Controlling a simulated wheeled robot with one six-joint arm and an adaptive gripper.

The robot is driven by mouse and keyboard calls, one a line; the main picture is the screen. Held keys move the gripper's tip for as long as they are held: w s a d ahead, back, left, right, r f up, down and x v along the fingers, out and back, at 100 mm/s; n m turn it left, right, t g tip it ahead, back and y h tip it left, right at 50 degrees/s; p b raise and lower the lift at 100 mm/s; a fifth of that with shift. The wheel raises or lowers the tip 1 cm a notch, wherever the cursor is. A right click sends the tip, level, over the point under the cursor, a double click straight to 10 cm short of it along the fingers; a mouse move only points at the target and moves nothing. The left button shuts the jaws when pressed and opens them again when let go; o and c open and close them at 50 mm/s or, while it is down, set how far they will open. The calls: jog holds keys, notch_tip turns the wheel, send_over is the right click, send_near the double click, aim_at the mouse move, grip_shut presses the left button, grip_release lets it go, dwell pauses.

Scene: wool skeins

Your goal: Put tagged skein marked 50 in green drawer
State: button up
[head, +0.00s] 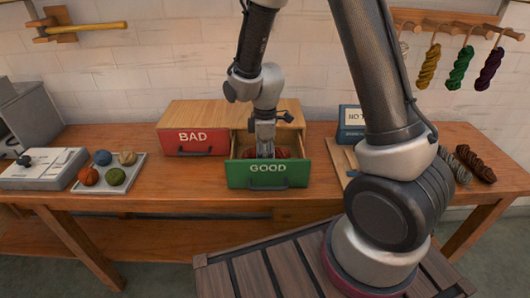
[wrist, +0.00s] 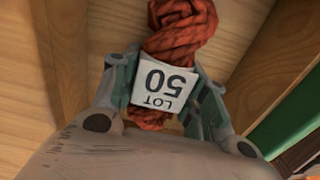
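The tagged skein is a twisted rust-red skein (wrist: 180,30) with a white tag (wrist: 163,86) reading LOT 50, upside down in the wrist view. In the head view the red skein (head: 283,153) shows low inside the pulled-out green drawer (head: 268,175), labelled GOOD. My gripper (wrist: 165,100) reaches down into this drawer, with one finger on each side of the skein at the tag. The fingers look closed against it. The drawer front hides the skein's underside, so I cannot tell whether it touches the drawer floor.
The red BAD drawer (head: 192,142) beside it is shut. A tray (head: 108,172) with several yarn balls and a pale scale-like box (head: 45,168) stand at left. Dark skeins (head: 472,163) lie at right. Colored skeins hang from a wall rack (head: 455,20).

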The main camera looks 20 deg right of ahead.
aim_at(265, 149)
jog(key=o, duration=0.4)
jog(key=shift+c, duration=0.2)
jog(key=shift+r, duration=0.1)
notch_tip(265, 149, up, 13)
jog(key=s+d+r+m+t, duration=0.2)
jog(key=s+d+r+m, duration=0.5)
jog(key=s, duration=0.3)
jog(key=s+d+r+m+t, duration=0.2)
jog(key=s+d+r+m, duration=0.5)
jog(key=s, duration=0.2)
jog(key=shift+s+d, duration=0.35)
jog(key=shift+s, duration=0.05)
